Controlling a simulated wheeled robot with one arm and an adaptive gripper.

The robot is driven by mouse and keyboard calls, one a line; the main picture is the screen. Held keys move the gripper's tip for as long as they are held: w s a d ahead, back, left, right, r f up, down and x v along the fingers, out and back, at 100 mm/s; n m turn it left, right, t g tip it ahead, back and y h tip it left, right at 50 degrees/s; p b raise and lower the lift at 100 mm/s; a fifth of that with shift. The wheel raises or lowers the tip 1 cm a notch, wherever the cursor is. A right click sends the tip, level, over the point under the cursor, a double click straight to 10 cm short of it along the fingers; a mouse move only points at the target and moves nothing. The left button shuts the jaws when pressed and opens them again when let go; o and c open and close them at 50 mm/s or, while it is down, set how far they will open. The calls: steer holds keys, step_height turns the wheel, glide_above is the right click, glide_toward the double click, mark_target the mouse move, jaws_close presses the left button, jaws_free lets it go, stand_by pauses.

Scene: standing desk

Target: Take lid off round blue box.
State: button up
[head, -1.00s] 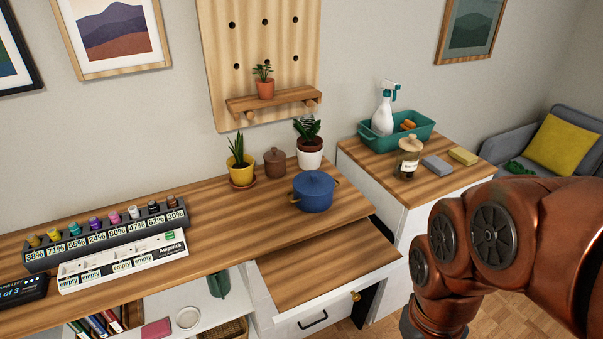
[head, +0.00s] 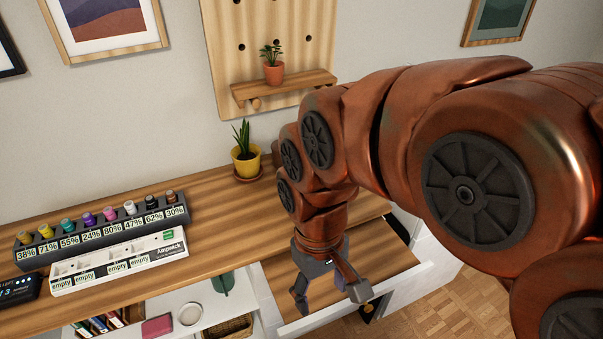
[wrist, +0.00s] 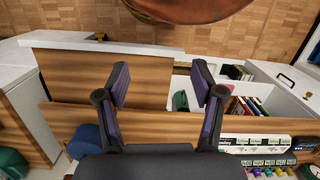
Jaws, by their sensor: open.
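The round blue box is hidden behind my arm in the head view. In the wrist view, a blue rounded shape (wrist: 84,142), which looks like it, shows at the lower left on the desk, partly covered by my gripper's base and left finger. Its lid cannot be made out there. My gripper (head: 320,289) points down over the lower wooden surface at the desk's front, apart from the box. In the wrist view the gripper (wrist: 160,85) has its two fingers spread wide, with nothing between them.
A row of small bottles (head: 105,221) and a white holder (head: 118,258) stand on the desk's left. A yellow-potted plant (head: 246,163) stands at the back. Below are open shelves with a white bowl (head: 190,314). The desk (head: 215,208) is bare right of the bottles.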

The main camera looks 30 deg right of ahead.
steer(key=w+d+r+n+b, duration=0.15)
steer(key=w+d, duration=0.25)
steer(key=w, duration=0.6)
steer(key=w+d+r+n+b, duration=0.1)
steer(key=w+d+n, duration=0.25)
steer(key=w, duration=0.75)
steer(key=w+d+f+n, duration=0.1)
steer(key=w+d, duration=0.3)
steer(key=d, duration=0.1)
steer(key=w+d+f+n+t+b, duration=0.1)
steer(key=w+d+f, duration=0.1)
steer(key=w+d, duration=0.2)
steer(key=w+d+f+n+b, duration=0.1)
steer(key=w+d+f, duration=0.1)
steer(key=w+d, duration=0.3)
steer(key=shift+w+d+t, duration=0.1)
steer(key=shift+d+t, duration=0.2)
steer(key=shift+d, duration=0.7)
steer(key=shift+w+d+f+p, duration=0.15)
steer(key=shift+f+p, duration=0.2)
steer(key=shift+f, duration=0.85)
steer(key=shift+w+a+f+p, duration=0.15)
steer(key=shift+f+p, duration=0.15)
steer(key=shift+f, duration=0.9)
steer(key=shift+w+d+f+p, duration=0.15)
steer(key=shift+f+p, duration=0.2)
steer(key=shift+f, duration=0.85)
jaws_close()
